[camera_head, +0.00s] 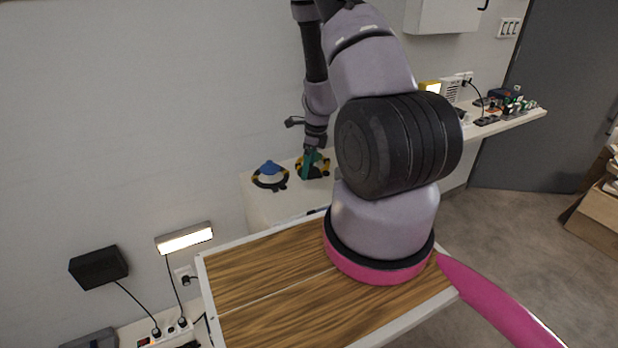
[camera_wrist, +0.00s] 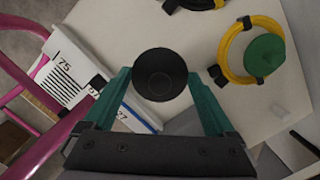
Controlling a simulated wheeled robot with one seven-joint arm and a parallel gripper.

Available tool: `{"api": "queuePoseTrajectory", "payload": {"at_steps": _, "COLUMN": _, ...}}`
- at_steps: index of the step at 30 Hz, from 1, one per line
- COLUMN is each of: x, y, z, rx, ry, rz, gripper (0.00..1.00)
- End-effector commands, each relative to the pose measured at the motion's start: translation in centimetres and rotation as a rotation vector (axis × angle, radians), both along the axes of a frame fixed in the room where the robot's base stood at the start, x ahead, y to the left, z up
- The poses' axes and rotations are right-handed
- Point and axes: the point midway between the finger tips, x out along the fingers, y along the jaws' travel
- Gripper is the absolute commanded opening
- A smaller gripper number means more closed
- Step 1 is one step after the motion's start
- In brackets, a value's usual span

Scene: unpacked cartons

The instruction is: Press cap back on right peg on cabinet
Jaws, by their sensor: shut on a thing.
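In the wrist view, the teal fingers of my gripper (camera_wrist: 160,82) are closed on the sides of a round black cap (camera_wrist: 160,74), seen face-on over the white cabinet top (camera_wrist: 120,25). Whether a peg is under the cap is hidden. To the right, a green cap (camera_wrist: 265,54) sits inside a yellow cable coil (camera_wrist: 233,56) with black clips. In the head view, my gripper (camera_head: 311,158) is low over the white cabinet (camera_head: 262,205), beside a yellow and black coil (camera_head: 325,168). A blue cap (camera_head: 270,168) stands in another coil (camera_head: 271,184) to its left.
A wood-topped table (camera_head: 270,285) stands in front of the cabinet. The wall is close behind it. A shelf (camera_head: 500,122) with small parts is at right. White numbered items (camera_wrist: 72,75) lie below the cabinet edge in the wrist view.

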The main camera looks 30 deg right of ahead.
Motion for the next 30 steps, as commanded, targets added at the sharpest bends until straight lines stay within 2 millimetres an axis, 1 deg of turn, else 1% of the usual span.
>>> {"api": "queuePoseTrajectory", "payload": {"at_steps": 1, "x": 0.1, "y": 0.0, "z": 0.8, "rx": -0.002, "ry": -0.002, "rz": 0.002, "gripper": 0.28}}
{"api": "queuePoseTrajectory", "payload": {"at_steps": 3, "x": 0.1, "y": 0.0, "z": 1.4, "rx": -0.002, "ry": -0.002, "rz": 0.002, "gripper": 0.28}}
{"api": "queuePoseTrajectory", "payload": {"at_steps": 6, "x": 0.0, "y": -0.1, "z": 1.9, "rx": -0.001, "ry": 0.000, "rz": 0.000, "gripper": 0.28}}
{"api": "queuePoseTrajectory", "payload": {"at_steps": 15, "x": 0.0, "y": -0.1, "z": 1.9, "rx": -0.001, "ry": 0.000, "rz": 0.002, "gripper": 0.28}}
{"api": "queuePoseTrajectory", "payload": {"at_steps": 17, "x": 0.0, "y": 0.1, "z": 1.9, "rx": -0.001, "ry": 0.000, "rz": 0.023, "gripper": 0.28}}
{"api": "queuePoseTrajectory", "payload": {"at_steps": 19, "x": 0.0, "y": 0.4, "z": 1.6, "rx": 0.000, "ry": 0.001, "rz": 0.091, "gripper": 0.28}}
{"api": "queuePoseTrajectory", "payload": {"at_steps": 20, "x": 0.0, "y": 0.7, "z": 1.5, "rx": 0.000, "ry": 0.002, "rz": 0.139, "gripper": 0.28}}
{"api": "queuePoseTrajectory", "payload": {"at_steps": 23, "x": 0.1, "y": 2.0, "z": 0.8, "rx": 0.001, "ry": 0.000, "rz": 0.389, "gripper": 0.28}}
{"api": "queuePoseTrajectory", "payload": {"at_steps": 26, "x": 0.1, "y": 3.7, "z": -0.3, "rx": 0.001, "ry": 0.001, "rz": 0.755, "gripper": 0.28}}
{"api": "queuePoseTrajectory", "payload": {"at_steps": 27, "x": 0.1, "y": 4.5, "z": -0.7, "rx": 0.001, "ry": 0.001, "rz": 0.917, "gripper": 0.28}}
{"api": "queuePoseTrajectory", "payload": {"at_steps": 29, "x": 0.0, "y": 5.5, "z": -1.4, "rx": 0.001, "ry": 0.001, "rz": 1.158, "gripper": 0.28}}
{"api": "queuePoseTrajectory", "payload": {"at_steps": 30, "x": 0.0, "y": 6.1, "z": -1.8, "rx": 0.001, "ry": 0.000, "rz": 1.315, "gripper": 0.28}}
